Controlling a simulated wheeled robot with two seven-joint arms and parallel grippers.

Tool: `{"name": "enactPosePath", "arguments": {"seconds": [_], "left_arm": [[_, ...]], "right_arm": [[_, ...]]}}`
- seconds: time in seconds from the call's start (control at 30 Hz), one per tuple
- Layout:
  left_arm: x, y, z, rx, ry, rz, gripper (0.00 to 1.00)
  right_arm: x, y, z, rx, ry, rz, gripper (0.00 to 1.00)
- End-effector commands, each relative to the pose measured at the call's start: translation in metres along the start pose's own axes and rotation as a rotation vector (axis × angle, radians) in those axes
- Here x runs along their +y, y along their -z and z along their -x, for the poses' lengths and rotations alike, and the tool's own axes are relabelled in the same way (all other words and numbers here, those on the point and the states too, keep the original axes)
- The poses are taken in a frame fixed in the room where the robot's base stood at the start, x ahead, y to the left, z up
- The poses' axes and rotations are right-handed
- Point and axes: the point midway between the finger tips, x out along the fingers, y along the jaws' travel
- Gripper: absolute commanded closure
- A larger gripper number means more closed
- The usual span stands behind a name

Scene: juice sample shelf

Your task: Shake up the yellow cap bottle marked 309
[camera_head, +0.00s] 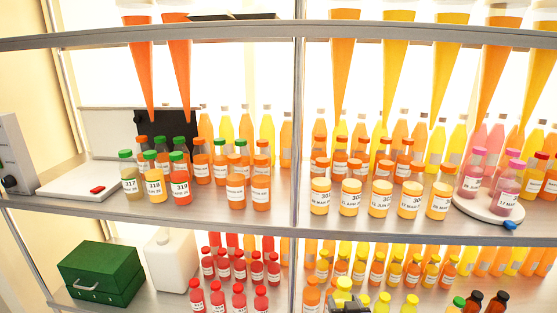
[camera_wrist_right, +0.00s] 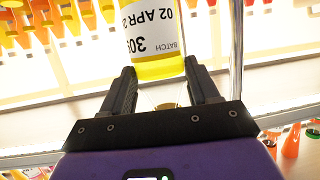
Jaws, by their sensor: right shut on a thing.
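The bottle marked 309 (camera_wrist_right: 152,40) shows in the right wrist view, with yellow liquid and a white label reading "BATCH 309" and "02 APR". In the head view my right gripper (camera_head: 350,302) shows only partly at the bottom edge, by a yellow cap (camera_head: 344,283), in front of the lower shelf. My left gripper is not in view.
Small yellow and orange bottles (camera_head: 394,273) crowd the lower shelf (camera_head: 180,300) behind the gripper. The middle shelf (camera_head: 270,222) holds orange-capped bottles (camera_head: 351,197) and a round white device (camera_head: 490,210). A green box (camera_head: 102,272) stands at lower left.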

Motion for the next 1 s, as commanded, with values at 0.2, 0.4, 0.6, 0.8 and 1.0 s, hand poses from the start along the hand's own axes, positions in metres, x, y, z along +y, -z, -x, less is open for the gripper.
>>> {"name": "enactPosePath", "arguments": {"seconds": [0.2, 0.4, 0.6, 0.8, 1.0], "left_arm": [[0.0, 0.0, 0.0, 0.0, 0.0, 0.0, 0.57], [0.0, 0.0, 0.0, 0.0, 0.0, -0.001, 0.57], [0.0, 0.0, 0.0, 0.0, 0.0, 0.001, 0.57], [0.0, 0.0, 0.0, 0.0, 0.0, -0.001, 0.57], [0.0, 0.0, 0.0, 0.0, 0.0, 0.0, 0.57]], "right_arm": [[0.05, 0.0, 0.005, 0.003, -0.016, -0.01, 0.81], [0.043, -0.001, 0.004, 0.002, 0.017, 0.006, 0.81], [0.007, 0.001, 0.0, 0.002, -0.005, -0.004, 0.81], [0.073, -0.002, 0.007, 0.003, -0.003, -0.002, 0.81], [-0.004, 0.001, 0.0, 0.003, 0.012, 0.006, 0.81]]}}
